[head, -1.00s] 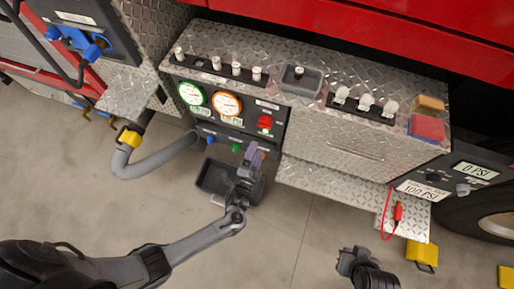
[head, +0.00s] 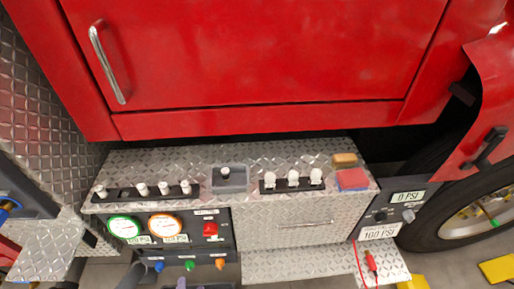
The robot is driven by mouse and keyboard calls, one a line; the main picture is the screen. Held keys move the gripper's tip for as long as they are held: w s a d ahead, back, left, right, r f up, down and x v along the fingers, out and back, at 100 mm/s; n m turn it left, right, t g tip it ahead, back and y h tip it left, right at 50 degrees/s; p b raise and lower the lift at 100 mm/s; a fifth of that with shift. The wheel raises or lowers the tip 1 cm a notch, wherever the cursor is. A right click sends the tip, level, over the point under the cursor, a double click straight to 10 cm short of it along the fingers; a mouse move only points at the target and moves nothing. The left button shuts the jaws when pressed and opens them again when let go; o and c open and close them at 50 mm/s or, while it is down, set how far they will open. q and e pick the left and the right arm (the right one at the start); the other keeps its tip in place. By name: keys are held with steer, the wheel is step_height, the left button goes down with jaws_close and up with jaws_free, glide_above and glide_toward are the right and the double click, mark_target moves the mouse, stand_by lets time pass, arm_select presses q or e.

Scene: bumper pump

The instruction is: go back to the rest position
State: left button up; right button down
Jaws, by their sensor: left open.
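Only the tips of my left gripper (head: 192,285) show, at the bottom edge of the head view, just below the control panel (head: 170,236). The gripper is open, and I see nothing held in it. The rest of it and the left arm are cut off by the frame. My right gripper is out of view. The panel has a green-ringed gauge (head: 124,228), an orange-ringed gauge (head: 165,226) and a red knob (head: 210,229).
A diamond-plate bumper (head: 300,220) carries white switches, a grey recessed tray (head: 229,180), a red-blue sponge (head: 352,179) and a tan block (head: 344,159). A red cab door (head: 270,60) and a wheel (head: 455,210) are behind.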

arm_select(q)
steer(key=s+r+n+g+h, duration=0.45)
steer(key=s+r+g, duration=0.2)
steer(key=r, duration=0.55)
steer(key=s+r+n+g+y, duration=0.1)
steer(key=s+n+g, duration=0.3)
steer(key=s+g, duration=0.25)
step_height(320, 180, up, 38)
steer(key=t+p, duration=0.1)
steer(key=p, duration=3.7)
steer(key=shift+s+a+m, duration=0.15)
steer(key=shift+s+m, duration=0.1)
steer(key=shift+m, duration=0.1)
steer(key=shift+c, duration=0.2)
